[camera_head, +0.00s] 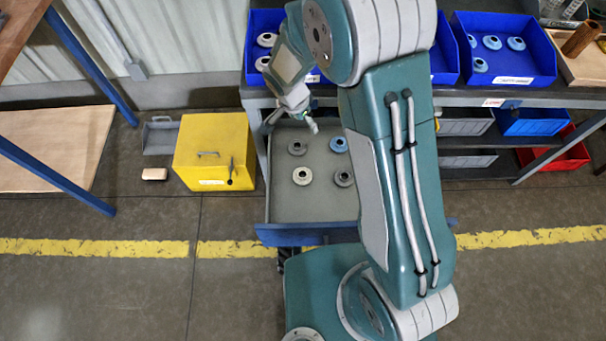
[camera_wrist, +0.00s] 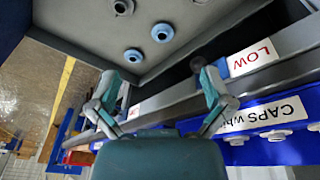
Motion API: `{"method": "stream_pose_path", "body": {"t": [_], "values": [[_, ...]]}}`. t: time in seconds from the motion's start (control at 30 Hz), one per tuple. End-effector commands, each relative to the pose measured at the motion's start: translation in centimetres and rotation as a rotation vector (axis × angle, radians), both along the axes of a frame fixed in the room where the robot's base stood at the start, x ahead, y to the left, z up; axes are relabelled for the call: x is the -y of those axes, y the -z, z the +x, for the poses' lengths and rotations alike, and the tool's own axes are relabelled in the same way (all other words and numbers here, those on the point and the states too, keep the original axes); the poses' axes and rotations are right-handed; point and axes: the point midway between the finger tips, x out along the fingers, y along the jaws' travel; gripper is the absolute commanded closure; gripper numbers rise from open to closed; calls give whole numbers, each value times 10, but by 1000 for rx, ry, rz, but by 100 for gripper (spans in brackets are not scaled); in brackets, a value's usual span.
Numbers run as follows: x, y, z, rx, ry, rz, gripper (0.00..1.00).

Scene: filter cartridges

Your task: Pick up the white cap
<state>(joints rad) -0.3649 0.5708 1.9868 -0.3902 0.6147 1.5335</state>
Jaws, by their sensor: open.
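An off-white cap (camera_head: 302,176) lies in the open grey drawer (camera_head: 283,207), at its front left in the head view. More white caps (camera_head: 266,40) sit in the blue bin at the shelf's left. My gripper (camera_head: 291,120) is above the back of the drawer, apart from the caps. In the wrist view my gripper (camera_wrist: 161,82) has its fingers spread and nothing between them. Several caps, one bluish (camera_wrist: 162,32), show in the drawer beyond.
The wrist view shows a blue bin labelled CAPS (camera_wrist: 262,153) with white caps, and a LOW label (camera_wrist: 251,57) on the shelf edge. A yellow box (camera_head: 214,150) stands left of the drawer. Another blue bin (camera_head: 505,65) with blue caps is at right. My arm hides the middle.

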Motion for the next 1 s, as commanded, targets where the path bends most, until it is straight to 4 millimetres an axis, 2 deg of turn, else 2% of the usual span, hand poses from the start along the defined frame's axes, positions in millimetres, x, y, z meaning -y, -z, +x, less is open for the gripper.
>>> {"method": "stream_pose_path", "body": {"t": [0.03,0.2,0.33,0.4,0.53,0.8,1.0], "values": [[-8,25,-1,-16,24,-13,0],[-28,96,-8,-31,128,-43,0],[-37,137,-17,-36,189,-60,0],[-39,151,-20,-36,209,-65,0],[-39,164,-23,-35,229,-69,0],[-28,204,-23,-36,232,-71,0],[-23,219,-23,-35,231,-72,0]]}}
